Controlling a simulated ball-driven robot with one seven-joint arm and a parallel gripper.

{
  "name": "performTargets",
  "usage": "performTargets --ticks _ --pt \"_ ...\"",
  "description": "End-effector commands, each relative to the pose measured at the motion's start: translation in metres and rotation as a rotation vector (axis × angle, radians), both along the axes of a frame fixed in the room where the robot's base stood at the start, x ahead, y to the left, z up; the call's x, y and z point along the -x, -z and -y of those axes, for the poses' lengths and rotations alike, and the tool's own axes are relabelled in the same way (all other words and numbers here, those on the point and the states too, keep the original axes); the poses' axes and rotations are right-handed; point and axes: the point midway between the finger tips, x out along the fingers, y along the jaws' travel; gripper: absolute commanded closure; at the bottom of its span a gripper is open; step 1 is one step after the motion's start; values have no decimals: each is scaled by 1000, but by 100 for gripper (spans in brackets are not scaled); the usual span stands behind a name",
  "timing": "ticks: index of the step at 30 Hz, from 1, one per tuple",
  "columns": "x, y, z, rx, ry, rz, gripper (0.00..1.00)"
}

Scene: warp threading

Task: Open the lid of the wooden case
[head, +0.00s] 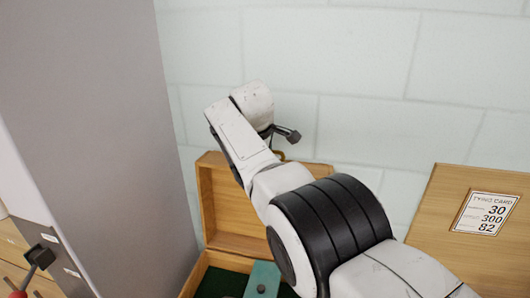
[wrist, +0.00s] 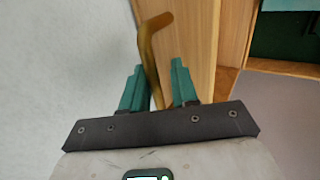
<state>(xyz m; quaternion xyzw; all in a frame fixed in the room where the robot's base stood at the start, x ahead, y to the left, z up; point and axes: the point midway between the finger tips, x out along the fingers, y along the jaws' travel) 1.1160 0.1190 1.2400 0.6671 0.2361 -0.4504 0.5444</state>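The wooden case (head: 228,262) is at the bottom centre of the head view, partly hidden behind my arm. Its lid (head: 225,210) stands raised, roughly upright at the back, with the green-lined inside showing below. A brass handle (head: 279,155) shows at the lid's top edge. In the wrist view the bent brass handle (wrist: 150,55) passes between the teal fingers of my gripper (wrist: 158,78), beside the lid's wood (wrist: 188,35). The fingers are apart, with a narrow gap visible beside the handle. My fingertips are hidden in the head view.
A pale block wall (head: 350,60) stands close behind the case. A tall grey panel (head: 95,120) rises on the left. A wooden board with a card (head: 485,213) is on the right. A teal piece (head: 263,279) shows at the case's front.

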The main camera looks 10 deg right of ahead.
Motion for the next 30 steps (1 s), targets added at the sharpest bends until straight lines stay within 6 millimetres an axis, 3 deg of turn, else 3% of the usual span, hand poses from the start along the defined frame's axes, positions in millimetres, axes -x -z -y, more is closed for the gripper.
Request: performTargets --ticks 17,25,30 --pt "1 -4 -3 -2 -4 3 71" --pt "13 -23 -5 -3 0 5 71" --pt "27 -47 -11 -2 -1 6 71"
